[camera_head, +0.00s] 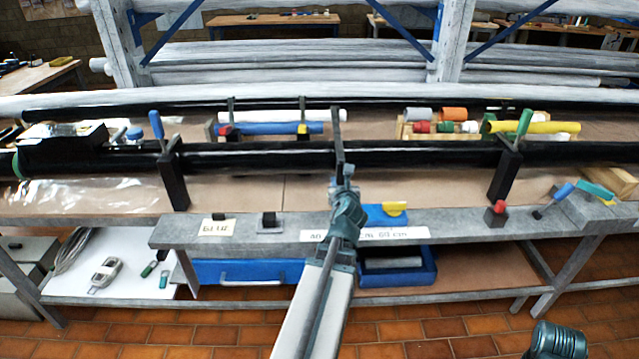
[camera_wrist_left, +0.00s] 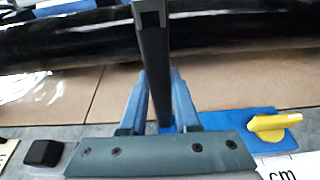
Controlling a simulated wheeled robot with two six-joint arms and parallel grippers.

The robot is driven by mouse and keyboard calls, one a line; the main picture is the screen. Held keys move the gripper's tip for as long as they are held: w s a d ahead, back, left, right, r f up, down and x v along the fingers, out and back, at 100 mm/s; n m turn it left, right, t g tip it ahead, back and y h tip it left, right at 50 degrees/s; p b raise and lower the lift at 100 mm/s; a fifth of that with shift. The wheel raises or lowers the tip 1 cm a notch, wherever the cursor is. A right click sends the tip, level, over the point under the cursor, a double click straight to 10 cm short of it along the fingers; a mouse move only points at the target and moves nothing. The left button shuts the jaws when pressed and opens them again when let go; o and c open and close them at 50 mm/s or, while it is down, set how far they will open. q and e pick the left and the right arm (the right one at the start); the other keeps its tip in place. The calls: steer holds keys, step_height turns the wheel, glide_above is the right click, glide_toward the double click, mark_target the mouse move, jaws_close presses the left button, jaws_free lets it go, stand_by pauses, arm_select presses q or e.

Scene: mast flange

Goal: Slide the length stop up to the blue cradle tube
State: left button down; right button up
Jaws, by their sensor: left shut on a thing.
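The blue cradle tube (camera_head: 270,128) lies level behind the long black tube, below a white tube. The length stop appears to be the dark upright bar (camera_head: 338,153) standing across the black tube, a little right of the blue tube's right end in the head view. I cannot tell the exact gap in depth. My left gripper (camera_head: 346,186) is shut on the lower part of this bar. In the left wrist view its blue fingers (camera_wrist_left: 160,108) sit on either side of the dark bar (camera_wrist_left: 153,50). My right gripper's fingers are not in view.
Clamps with a blue handle (camera_head: 156,125) and a green handle (camera_head: 524,123) stand on the long black tube (camera_head: 420,155). Coloured tubes, including a yellow one (camera_head: 535,127), lie at the right. A blue block with a yellow piece (camera_head: 394,208) sits on the bench near my gripper.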

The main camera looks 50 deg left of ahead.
arm_select(q)
steer(key=shift+s+a, duration=0.95)
steer(key=shift+s, duration=0.2)
steer(key=shift+s+a, duration=0.95)
steer(key=shift+s, duration=0.15)
steer(key=c, duration=0.6)
jaws_free()
steer(key=shift+s+a, duration=0.1)
steer(key=shift+s, duration=0.05)
steer(key=shift+c, duration=0.2)
